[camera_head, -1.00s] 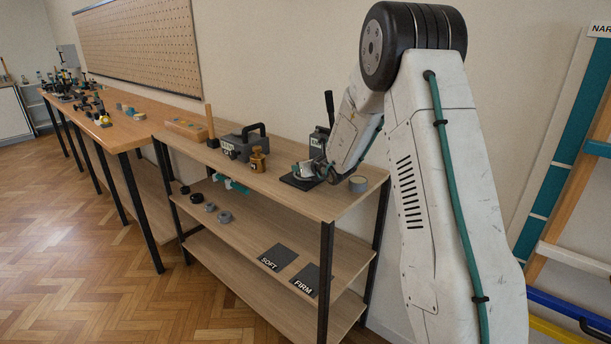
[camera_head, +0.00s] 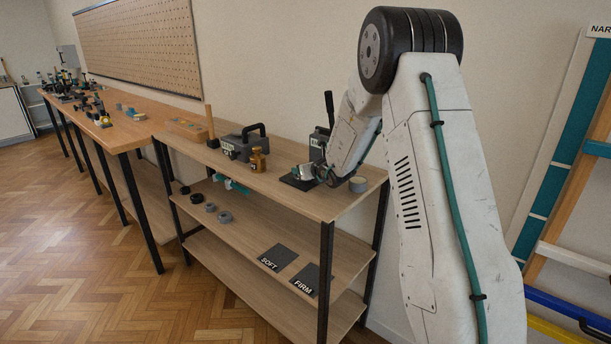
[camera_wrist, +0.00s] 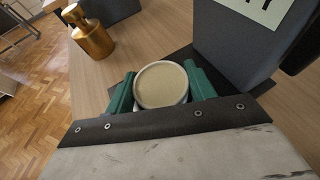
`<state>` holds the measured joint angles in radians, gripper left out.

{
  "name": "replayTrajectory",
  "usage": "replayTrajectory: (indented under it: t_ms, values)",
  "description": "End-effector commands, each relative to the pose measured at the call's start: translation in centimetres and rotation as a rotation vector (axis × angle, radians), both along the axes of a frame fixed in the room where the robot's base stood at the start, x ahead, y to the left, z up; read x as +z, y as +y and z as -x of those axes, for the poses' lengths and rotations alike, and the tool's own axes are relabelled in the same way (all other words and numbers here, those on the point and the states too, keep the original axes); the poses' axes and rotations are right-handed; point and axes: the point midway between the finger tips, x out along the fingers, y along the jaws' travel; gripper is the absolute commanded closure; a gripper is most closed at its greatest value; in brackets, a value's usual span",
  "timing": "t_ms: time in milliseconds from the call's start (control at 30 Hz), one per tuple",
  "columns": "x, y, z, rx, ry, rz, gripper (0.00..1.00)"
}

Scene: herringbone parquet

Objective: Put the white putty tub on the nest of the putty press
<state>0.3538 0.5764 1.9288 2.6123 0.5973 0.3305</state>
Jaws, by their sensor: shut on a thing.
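The white putty tub (camera_wrist: 161,84) has a round white rim and a beige top. It sits between the two teal fingers of my gripper (camera_wrist: 161,92), which is shut on it. The putty press (camera_head: 318,143) stands on the top shelf by the wall, with an upright black lever and a dark flat base (camera_head: 297,182). In the wrist view the grey press body (camera_wrist: 238,38) rises just right of and beyond the tub. The tub is over or at the press base. The nest is hidden, and I cannot tell whether the tub touches it.
A brass weight (camera_head: 258,160) stands left of the press; it also shows in the wrist view (camera_wrist: 92,38). A grey round tub (camera_head: 358,184) stands close to the right of my gripper. A grey box with a handle (camera_head: 243,143) is farther left.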

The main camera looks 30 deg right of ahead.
Motion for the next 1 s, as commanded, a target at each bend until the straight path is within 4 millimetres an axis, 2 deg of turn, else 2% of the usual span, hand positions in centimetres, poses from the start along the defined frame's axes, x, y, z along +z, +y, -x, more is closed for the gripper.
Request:
replayTrajectory:
  t_ms: [100, 467, 500, 533, 567, 667, 700, 733, 1000]
  values:
    - [-0.80, 0.05, 0.15, -0.001, 0.011, -0.003, 0.71]
    - [-1.48, 0.10, 0.34, -0.002, 0.021, -0.006, 0.71]
    - [-1.51, 0.12, 0.35, -0.002, 0.022, -0.006, 0.35]
    - [-1.52, 0.13, 0.36, -0.002, 0.022, -0.006, 0.27]
    - [-1.54, 0.13, 0.38, -0.002, 0.023, -0.006, 0.25]
    - [-1.55, 0.13, 0.38, -0.002, 0.023, -0.006, 0.25]
    - [-1.57, 0.13, 0.40, -0.002, 0.023, -0.006, 0.35]
    - [-1.57, 0.13, 0.40, -0.002, 0.023, -0.006, 0.29]
    - [-1.23, 0.12, 0.40, -0.001, 0.021, -0.004, 0.29]
